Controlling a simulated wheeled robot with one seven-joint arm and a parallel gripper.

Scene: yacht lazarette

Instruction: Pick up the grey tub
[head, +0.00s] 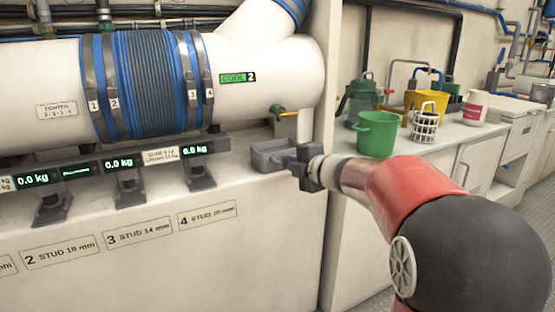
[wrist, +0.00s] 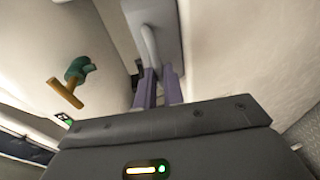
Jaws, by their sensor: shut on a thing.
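The grey tub (head: 268,158) is a small, open, shallow box at the right end of the white ledge, below the end of the big white pipe. My gripper (head: 290,161) reaches it from the right, with its fingers at the tub's near right side. In the wrist view the purple fingers of my gripper (wrist: 158,86) are closed on the edge of the grey tub (wrist: 170,40). Only part of the tub shows there. I cannot tell whether the tub rests on the ledge or is slightly clear of it.
A green valve with a yellow-brown handle (wrist: 66,92) is close by, above the tub in the head view. Scales with green displays (head: 118,163) line the ledge to the left. A green bucket (head: 377,134) and a white basket (head: 425,124) stand on the counter behind my arm.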

